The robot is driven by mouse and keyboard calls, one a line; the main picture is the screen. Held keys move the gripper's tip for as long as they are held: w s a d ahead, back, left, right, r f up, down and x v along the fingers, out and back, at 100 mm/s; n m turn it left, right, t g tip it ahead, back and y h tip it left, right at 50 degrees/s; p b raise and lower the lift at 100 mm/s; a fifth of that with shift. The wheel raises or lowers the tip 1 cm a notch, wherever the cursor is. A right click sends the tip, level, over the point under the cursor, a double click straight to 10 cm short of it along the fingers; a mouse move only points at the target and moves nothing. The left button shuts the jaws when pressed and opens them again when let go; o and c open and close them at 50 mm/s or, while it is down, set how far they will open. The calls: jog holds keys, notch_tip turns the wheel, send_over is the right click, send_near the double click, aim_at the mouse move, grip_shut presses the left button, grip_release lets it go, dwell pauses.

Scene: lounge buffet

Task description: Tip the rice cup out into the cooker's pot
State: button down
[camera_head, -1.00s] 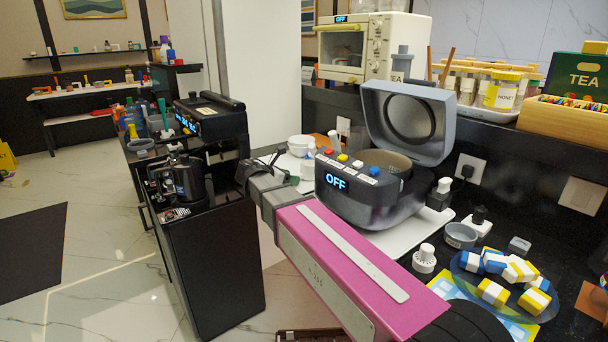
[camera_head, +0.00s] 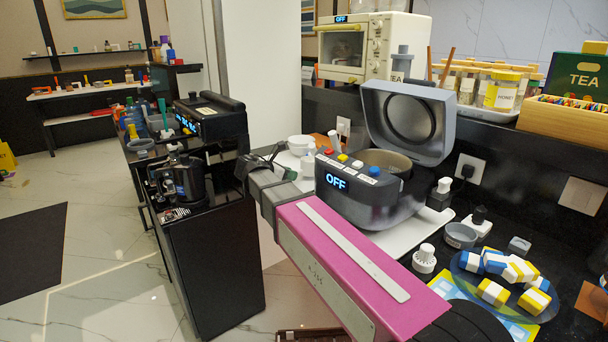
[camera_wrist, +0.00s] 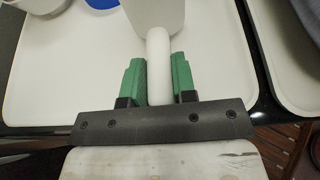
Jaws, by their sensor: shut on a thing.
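My gripper (camera_wrist: 157,64) has green finger pads and is shut on the white handle of the rice cup (camera_wrist: 157,18). Only the near part of the cup shows at the top of the wrist view; its inside is out of sight. In the head view my gripper (camera_head: 286,170) is left of the cooker, with a small white part of the cup (camera_head: 307,165) just beyond it. The dark grey cooker (camera_head: 352,201) has its lid (camera_head: 369,116) raised and its display reads OFF. The rim of its pot (camera_head: 398,160) shows inside, but the pot's contents are hidden.
The cooker stands on a white tray (camera_head: 398,239). A white bowl (camera_head: 300,145) sits behind my gripper. A cream toaster oven (camera_head: 350,48) is at the back. A grey dish (camera_head: 460,235) and a plate of several coloured blocks (camera_head: 492,293) lie to the right.

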jog(key=shift+r, duration=1.75)
jog(key=c, duration=1.6)
grip_release()
grip_shut()
jog(key=shift+s+a, duration=0.1)
